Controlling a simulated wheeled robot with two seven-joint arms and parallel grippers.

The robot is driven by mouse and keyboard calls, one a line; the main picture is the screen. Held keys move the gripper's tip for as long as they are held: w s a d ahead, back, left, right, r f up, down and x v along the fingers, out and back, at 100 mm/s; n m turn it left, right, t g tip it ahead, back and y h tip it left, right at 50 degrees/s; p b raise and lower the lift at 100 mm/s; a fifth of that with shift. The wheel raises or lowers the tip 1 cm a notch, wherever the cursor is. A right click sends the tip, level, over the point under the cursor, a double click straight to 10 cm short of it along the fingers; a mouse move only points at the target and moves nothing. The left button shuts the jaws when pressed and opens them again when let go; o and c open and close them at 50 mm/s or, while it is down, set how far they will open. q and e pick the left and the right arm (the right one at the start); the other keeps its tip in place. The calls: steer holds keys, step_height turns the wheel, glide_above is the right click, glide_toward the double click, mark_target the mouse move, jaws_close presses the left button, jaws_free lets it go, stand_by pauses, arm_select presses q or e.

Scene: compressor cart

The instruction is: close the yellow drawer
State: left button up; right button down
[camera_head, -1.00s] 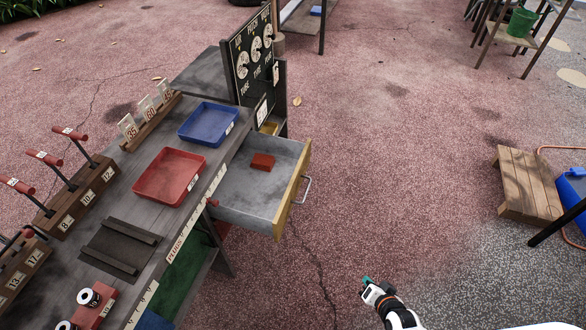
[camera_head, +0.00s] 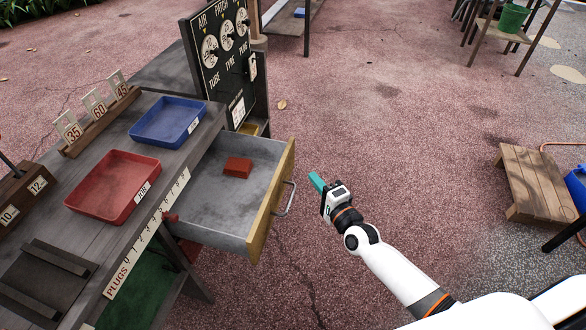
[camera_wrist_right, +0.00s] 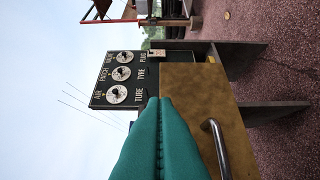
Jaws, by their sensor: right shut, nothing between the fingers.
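The yellow drawer (camera_head: 270,202) stands pulled out from the right end of the cart, with a metal handle (camera_head: 286,199) on its front. A red block (camera_head: 238,167) lies inside it on the grey floor. My right gripper (camera_head: 316,182), with teal fingers, is shut and empty. It is to the right of the drawer front, apart from the handle in the head view. In the right wrist view, the shut fingers (camera_wrist_right: 160,140) point toward the yellow drawer front (camera_wrist_right: 205,105), and the handle (camera_wrist_right: 217,148) shows to their right. My left gripper is not in view.
The cart top holds a red tray (camera_head: 116,186), a blue tray (camera_head: 168,122) and a rack of number cards (camera_head: 98,112). A black dial board (camera_head: 224,62) stands behind the drawer. The ground between drawer and crate is open.

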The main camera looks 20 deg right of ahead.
mark_target(286, 158)
steer(key=w+a, duration=0.1)
steer(key=w, duration=0.1)
steer(key=w+a, duration=0.1)
steer(key=w, duration=0.1)
steer(key=w+a, duration=0.1)
steer(key=w, duration=0.1)
steer(key=shift+a, duration=0.25)
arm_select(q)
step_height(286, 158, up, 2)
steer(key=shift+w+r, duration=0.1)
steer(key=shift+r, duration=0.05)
arm_select(e)
steer(key=shift+w+a, duration=0.25)
steer(key=shift+a, duration=0.1)
